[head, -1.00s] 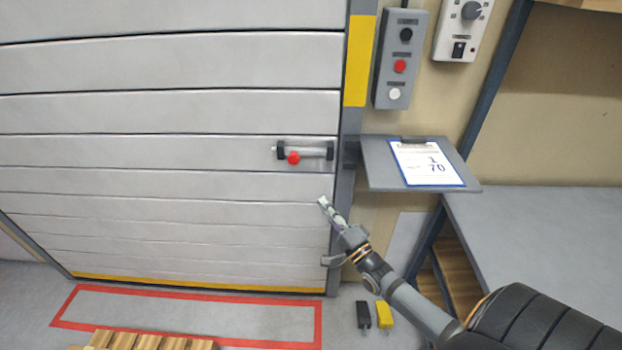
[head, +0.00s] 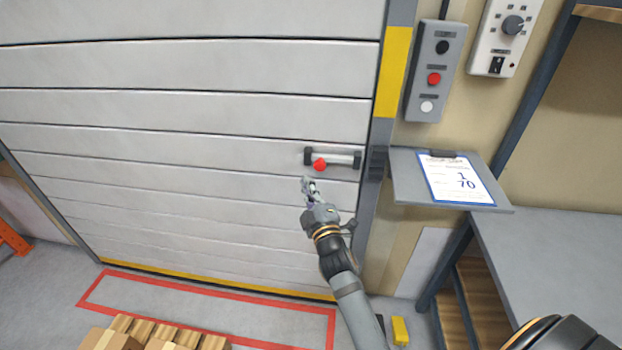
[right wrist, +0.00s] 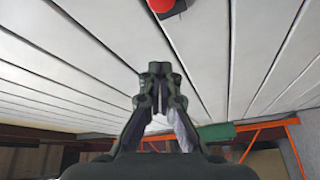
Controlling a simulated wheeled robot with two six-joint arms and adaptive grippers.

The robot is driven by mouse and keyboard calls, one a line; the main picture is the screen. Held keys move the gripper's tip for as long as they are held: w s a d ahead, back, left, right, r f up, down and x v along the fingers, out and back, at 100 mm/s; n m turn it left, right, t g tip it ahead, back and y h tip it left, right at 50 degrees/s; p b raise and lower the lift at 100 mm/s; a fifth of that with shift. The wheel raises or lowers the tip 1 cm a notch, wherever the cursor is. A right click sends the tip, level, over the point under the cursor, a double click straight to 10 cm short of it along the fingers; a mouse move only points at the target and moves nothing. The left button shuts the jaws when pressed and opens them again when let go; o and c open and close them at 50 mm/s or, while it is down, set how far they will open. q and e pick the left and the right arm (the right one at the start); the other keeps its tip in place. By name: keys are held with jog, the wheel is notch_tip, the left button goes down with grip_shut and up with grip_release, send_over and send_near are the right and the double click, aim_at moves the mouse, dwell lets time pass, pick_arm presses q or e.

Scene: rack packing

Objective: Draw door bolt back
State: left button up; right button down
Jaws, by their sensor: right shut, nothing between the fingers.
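The door bolt (head: 338,158) is a silver bar between two black brackets on the grey slatted door (head: 180,107). Its red knob (head: 319,164) sits near the left bracket and hangs slightly below the bar. The knob also shows at the top edge of the right wrist view (right wrist: 163,5). My right gripper (head: 305,181) is shut and empty, just below and a little left of the knob, apart from it in the picture. In the right wrist view its fingertips (right wrist: 159,68) are together, with the knob beyond them. My left gripper is not in view.
A grey button box (head: 434,72) and a dial panel (head: 506,36) hang on the wall to the right. A shelf with a clipboard (head: 457,181) juts out beside the door frame. A wooden pallet with boxes (head: 150,335) stands at the bottom left.

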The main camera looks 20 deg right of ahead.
jog(key=w+d+r, duration=0.1)
jog(key=w, duration=0.8)
jog(key=d, duration=0.1)
jog(key=s+d+f, duration=0.1)
jog(key=s+d+b, duration=0.1)
jog(key=shift+d+f, duration=0.15)
jog(key=shift+f, duration=0.15)
jog(key=shift+w, duration=0.1)
